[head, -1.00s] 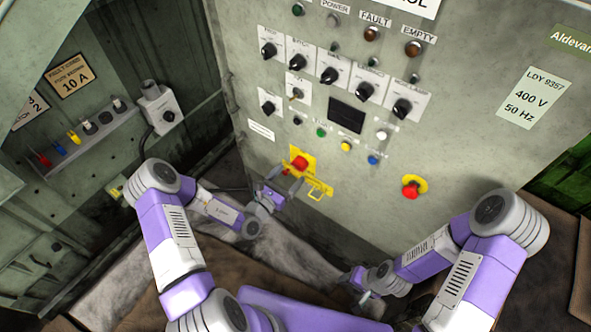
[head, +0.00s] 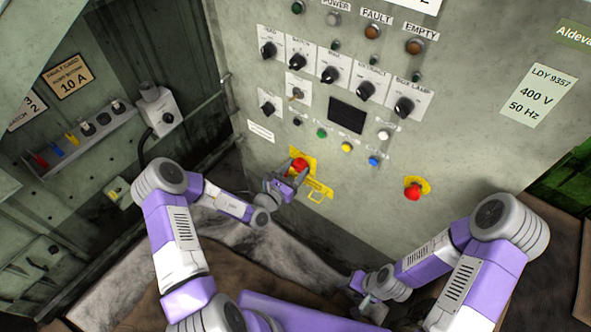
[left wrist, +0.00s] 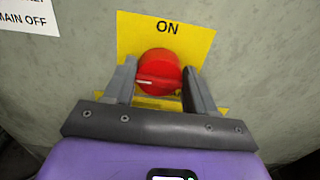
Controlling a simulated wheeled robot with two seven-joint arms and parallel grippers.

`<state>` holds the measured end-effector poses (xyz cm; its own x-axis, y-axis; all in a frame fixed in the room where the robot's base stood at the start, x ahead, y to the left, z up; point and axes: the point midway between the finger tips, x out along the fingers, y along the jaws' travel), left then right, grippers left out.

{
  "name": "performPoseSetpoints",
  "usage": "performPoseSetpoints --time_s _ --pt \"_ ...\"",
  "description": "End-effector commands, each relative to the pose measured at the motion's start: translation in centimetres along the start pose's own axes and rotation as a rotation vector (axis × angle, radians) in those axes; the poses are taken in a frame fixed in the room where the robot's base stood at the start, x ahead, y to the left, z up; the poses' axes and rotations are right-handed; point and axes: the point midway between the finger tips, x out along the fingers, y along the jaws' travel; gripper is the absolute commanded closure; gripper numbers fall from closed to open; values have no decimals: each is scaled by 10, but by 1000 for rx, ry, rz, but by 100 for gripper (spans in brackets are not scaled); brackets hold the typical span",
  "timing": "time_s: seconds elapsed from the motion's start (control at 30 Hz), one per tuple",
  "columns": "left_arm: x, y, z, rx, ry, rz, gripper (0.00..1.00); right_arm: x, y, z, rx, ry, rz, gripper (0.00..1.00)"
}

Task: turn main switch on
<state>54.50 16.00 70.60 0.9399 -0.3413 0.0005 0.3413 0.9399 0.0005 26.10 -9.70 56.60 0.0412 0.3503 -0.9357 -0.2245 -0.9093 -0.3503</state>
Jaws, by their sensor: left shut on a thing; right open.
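The main switch is a red rotary knob (left wrist: 158,72) on a yellow plate (left wrist: 200,42) marked ON at its top. In the head view the red knob (head: 300,165) is on the lower part of the grey panel. My left gripper (left wrist: 157,84) has a finger on each side of the knob and is shut on it. In the head view my left gripper (head: 291,177) reaches the knob from below. A white line on the knob lies nearly level, toward its left side. My right gripper (head: 358,290) is open and empty, low in front of the panel.
A yellow hasp (head: 318,196) sticks out just below right of the knob. A red emergency button (head: 413,188) is further right. Rows of black knobs and small coloured buttons are above. A side wall with a grey socket box (head: 160,110) stands at left.

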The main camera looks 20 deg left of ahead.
Motion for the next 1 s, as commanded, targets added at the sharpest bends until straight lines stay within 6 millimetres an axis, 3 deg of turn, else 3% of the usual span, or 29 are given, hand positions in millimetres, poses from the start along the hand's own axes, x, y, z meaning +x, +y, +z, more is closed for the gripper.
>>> performPoseSetpoints --time_s 0.47,1.0 --pt "0 -2 2 133 3 -3 75 -19 -7 1 0 0 0 48" --pt "0 -4 1 622 3 -3 75 -65 -24 3 0 0 0 48"
